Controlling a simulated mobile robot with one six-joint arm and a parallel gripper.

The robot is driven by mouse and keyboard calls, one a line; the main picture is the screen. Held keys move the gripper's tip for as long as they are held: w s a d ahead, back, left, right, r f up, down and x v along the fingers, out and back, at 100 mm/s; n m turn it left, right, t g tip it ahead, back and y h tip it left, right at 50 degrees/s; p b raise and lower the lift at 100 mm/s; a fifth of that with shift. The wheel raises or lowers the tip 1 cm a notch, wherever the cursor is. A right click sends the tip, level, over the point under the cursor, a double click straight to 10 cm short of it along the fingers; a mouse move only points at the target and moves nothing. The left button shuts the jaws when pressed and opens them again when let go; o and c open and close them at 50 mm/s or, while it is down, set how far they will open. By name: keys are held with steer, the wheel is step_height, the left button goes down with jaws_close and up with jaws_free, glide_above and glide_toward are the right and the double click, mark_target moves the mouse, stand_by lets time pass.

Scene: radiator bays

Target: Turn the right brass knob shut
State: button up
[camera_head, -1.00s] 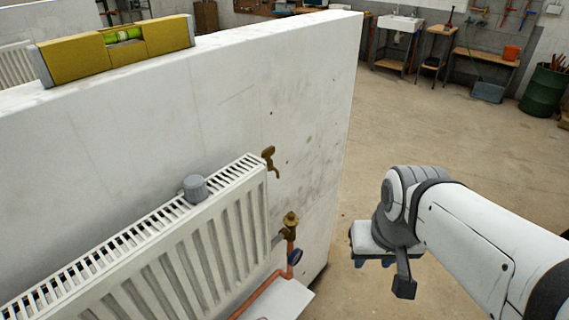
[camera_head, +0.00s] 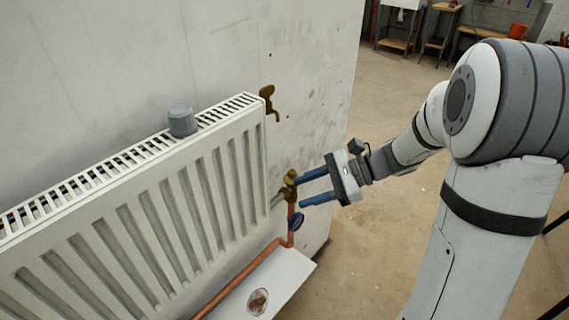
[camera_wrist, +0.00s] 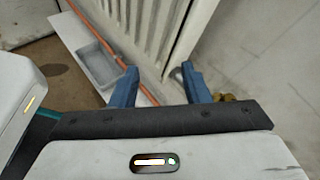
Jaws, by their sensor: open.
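The brass knob (camera_head: 290,177) sits on top of a brass valve (camera_head: 289,194) at the right end of the white radiator (camera_head: 165,195). My gripper (camera_head: 301,190) is open, its two blue fingers reaching from the right towards the valve. In the head view the upper fingertip is close beside the knob and the lower one is beside the valve's lower part; contact cannot be told. In the wrist view nothing is between the fingers (camera_wrist: 160,88), and a partly hidden brass piece (camera_wrist: 224,97) shows just outside the right finger.
A brass tap (camera_head: 269,101) is on the wall above the valve. A dark round gauge (camera_head: 297,219) is on the copper pipe (camera_head: 265,257) below. A grey cap (camera_head: 182,121) stands on the radiator. A white ledge (camera_head: 285,280) lies below. Open floor (camera_head: 385,235) is to the right.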

mark_target(285, 177)
steer(key=w+d+f+m+t+y+b, duration=0.2)
steer(key=w+f+m+t+y+b, duration=0.25)
steer(key=w, duration=0.55)
steer(key=a, duration=0.2)
steer(key=w+a+m+p, duration=0.1)
steer(key=a, duration=0.2)
steer(key=w+a+m, duration=0.1)
steer(key=a, duration=0.1)
steer(key=shift+a+f, duration=0.25)
steer(key=shift+f, duration=0.05)
steer(key=shift+s, duration=0.1)
jaws_close()
steer(key=shift+a, duration=0.15)
